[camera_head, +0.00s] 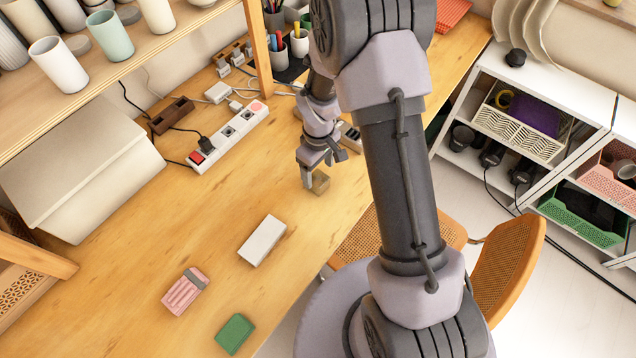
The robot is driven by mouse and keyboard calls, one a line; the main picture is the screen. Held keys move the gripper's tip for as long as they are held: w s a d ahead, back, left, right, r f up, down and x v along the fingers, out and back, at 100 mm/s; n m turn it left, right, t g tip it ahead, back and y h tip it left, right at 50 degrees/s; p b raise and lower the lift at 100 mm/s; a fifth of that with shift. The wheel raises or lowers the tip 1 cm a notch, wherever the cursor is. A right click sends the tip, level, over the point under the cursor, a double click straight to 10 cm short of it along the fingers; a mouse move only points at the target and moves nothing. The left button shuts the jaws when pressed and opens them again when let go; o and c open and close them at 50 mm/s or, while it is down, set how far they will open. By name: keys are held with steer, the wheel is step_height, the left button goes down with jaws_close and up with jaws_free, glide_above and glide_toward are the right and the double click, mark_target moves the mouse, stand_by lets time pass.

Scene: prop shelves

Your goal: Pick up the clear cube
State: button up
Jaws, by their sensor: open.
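The clear cube (320,183) looks like a small see-through block with the tan of the wood showing through it. It rests on the wooden table (215,215) near its right edge. My gripper (318,167) is open and points down right at the cube, with one finger just left of it in the picture. The fingers partly cover the cube's upper side. I cannot tell whether a finger touches it or whether it lies between the fingers.
A white block (262,240), a pink striped block (185,291) and a green block (235,334) lie on the table nearer the front. A power strip (228,137) with cables lies behind, left of my gripper. A chair (505,262) stands right of the table.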

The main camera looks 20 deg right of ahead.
mark_target(318, 178)
steer(key=f, duration=0.1)
steer(key=f+b, duration=0.1)
steer(key=f, duration=0.1)
steer(key=f+b, duration=0.1)
steer(key=f, duration=0.1)
steer(key=shift+s+a, duration=0.1)
steer(key=shift+s, duration=0.15)
steer(key=shift+r, duration=0.15)
jaws_close()
